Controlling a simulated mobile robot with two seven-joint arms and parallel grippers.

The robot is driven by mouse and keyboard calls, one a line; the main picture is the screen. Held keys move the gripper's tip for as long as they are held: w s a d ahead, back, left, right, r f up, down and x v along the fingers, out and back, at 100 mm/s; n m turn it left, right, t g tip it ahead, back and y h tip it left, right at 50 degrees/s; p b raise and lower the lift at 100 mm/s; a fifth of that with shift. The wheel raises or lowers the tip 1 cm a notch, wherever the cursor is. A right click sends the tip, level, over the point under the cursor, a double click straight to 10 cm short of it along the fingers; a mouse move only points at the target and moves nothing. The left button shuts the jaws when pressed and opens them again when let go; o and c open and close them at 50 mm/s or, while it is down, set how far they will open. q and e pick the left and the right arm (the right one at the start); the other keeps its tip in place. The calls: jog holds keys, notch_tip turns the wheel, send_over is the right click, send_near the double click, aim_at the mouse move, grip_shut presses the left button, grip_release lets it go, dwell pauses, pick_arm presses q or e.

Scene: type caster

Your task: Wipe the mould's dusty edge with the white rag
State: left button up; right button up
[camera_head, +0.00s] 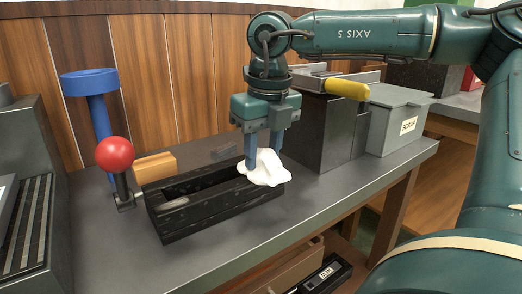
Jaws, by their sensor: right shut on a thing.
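The mould (190,222) is a long, dark, open rectangular frame lying on the grey bench. A pale grey patch, which looks like dust, shows on its left part. The white rag (265,172) is bunched at the mould's right end. My right gripper (264,158) points down from above and is shut on the rag, its fingertips partly hidden in the cloth. The rag overlaps the mould's right end in the picture; whether it presses on the edge I cannot tell. My left gripper is not in view.
A red-knobbed lever (115,155) and a blue round-topped post (90,100) stand left of the mould. A wooden block (154,166) lies behind it. A dark box with a yellow handle (347,89) and a grey scrap bin (395,118) stand at right. The bench front (260,235) is clear.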

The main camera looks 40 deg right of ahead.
aim_at(262, 149)
pick_arm(q)
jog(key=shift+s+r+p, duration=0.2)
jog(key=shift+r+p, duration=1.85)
jog(key=shift+p, duration=0.45)
pick_arm(e)
jog(key=shift+a+r, duration=0.1)
jog(key=shift+r, duration=3.05)
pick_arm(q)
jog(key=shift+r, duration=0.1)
